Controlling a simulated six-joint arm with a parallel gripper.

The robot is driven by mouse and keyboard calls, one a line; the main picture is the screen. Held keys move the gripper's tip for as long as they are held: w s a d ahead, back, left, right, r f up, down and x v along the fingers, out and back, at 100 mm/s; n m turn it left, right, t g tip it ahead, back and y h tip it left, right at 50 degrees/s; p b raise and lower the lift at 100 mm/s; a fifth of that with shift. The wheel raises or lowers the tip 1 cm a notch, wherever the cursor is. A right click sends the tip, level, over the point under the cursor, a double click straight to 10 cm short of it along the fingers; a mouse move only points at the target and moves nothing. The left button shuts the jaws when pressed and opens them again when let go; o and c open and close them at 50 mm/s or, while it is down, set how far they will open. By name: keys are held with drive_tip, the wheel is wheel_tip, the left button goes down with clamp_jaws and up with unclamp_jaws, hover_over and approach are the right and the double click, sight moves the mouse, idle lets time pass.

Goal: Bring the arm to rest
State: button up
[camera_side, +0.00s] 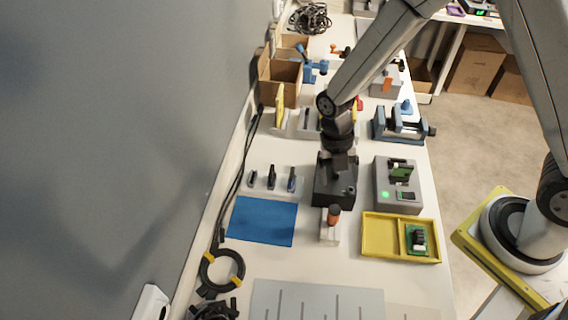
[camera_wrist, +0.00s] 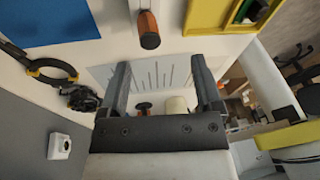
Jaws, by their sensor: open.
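My arm reaches down from the upper right in the side view. My gripper (camera_side: 340,165) is over the middle of the bench, in front of or above a black block (camera_side: 334,192); its height over the block is hard to tell. In the wrist view my gripper (camera_wrist: 160,62) is open, its two dark fingers wide apart with nothing held between them. Beyond the fingers a pale lined panel (camera_wrist: 150,76) shows. An orange-handled tool (camera_wrist: 148,28) stands beyond the fingertips, apart from them.
A blue mat (camera_side: 263,221), a yellow tray (camera_side: 379,237) holding a green board, and a grey device (camera_side: 398,186) with a green light surround the gripper. A blue vise (camera_side: 398,126) and cardboard boxes (camera_side: 281,80) stand farther back. A grey wall (camera_side: 110,130) borders the bench on the left.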

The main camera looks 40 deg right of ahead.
drive_tip(key=s+d+r+m+t, duration=0.2)
drive_tip(key=d+r+m, duration=0.2)
drive_tip(key=m, duration=1)
drive_tip(key=s+d+r+m+t, duration=0.2)
drive_tip(key=d+r+m, duration=0.3)
drive_tip(key=m, duration=0.9)
drive_tip(key=shift+d+r+m+t, duration=0.3)
drive_tip(key=shift+r+m+t, duration=0.1)
drive_tip(key=shift+r+t, duration=0.4)
